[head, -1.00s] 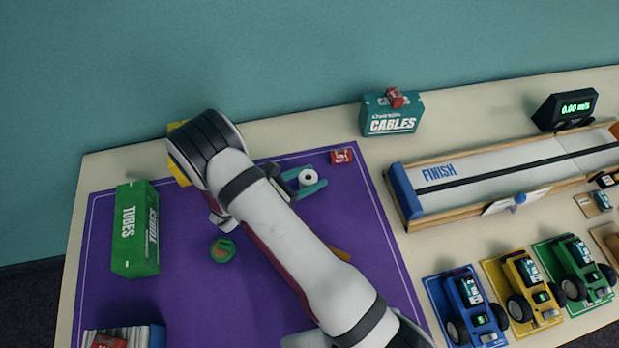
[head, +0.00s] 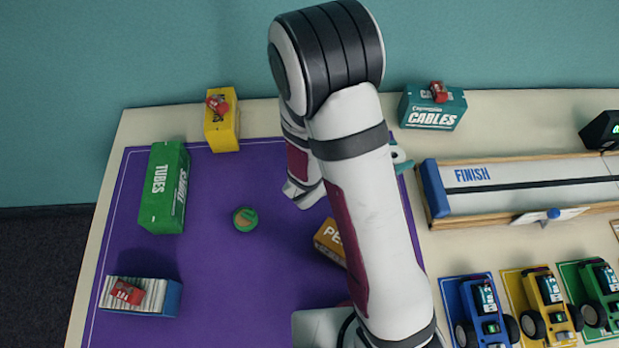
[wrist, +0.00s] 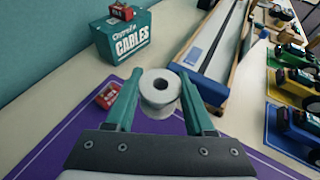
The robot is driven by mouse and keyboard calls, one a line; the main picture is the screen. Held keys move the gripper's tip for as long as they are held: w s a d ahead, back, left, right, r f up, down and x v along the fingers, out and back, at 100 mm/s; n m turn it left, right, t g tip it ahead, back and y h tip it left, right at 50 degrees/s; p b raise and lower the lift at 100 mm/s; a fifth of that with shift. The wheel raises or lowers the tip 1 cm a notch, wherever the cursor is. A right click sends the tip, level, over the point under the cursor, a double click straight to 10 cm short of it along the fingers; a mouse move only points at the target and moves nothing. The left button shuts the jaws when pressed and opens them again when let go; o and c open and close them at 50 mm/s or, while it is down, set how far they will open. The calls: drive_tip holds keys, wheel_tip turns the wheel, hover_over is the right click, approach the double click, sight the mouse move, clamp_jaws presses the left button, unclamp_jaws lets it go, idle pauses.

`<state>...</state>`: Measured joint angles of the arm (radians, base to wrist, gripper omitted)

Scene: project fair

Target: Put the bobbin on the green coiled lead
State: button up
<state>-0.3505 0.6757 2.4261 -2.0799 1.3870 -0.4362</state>
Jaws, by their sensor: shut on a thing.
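The bobbin (wrist: 158,107) is a white spool with a dark centre hole. In the wrist view my gripper (wrist: 160,76) has its two teal fingers shut on it, one on each side. In the head view the bobbin (head: 397,153) is mostly hidden behind my arm, with a little of it showing beside a teal finger. The green coiled lead (head: 245,219) lies as a small round coil on the purple mat, to the left of my arm and well apart from the bobbin. It is out of the wrist view.
On the purple mat (head: 215,270) stand a green TUBES box (head: 163,190), a blue box of cards (head: 170,298) and an orange box (head: 328,240) partly behind my arm. A yellow box (head: 221,125), the CABLES box (head: 432,108) and the FINISH track (head: 530,180) stand around it.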

drive_tip(key=w+a+n+t+y, duration=0.1)
drive_tip(key=a+n+t+y, duration=0.3)
drive_tip(key=a, duration=1.1)
drive_tip(key=n+t+y, duration=0.3)
drive_tip(key=n+y, duration=0.2)
drive_tip(key=n, duration=0.1)
hover_over(244, 214)
drive_tip(key=shift+n+y, duration=0.3)
drive_tip(key=shift+y, duration=0.1)
wheel_tip(244, 214, down, 8)
drive_tip(key=shift+r, duration=0.25)
drive_tip(key=shift+f, duration=0.1)
drive_tip(key=o, duration=1.3)
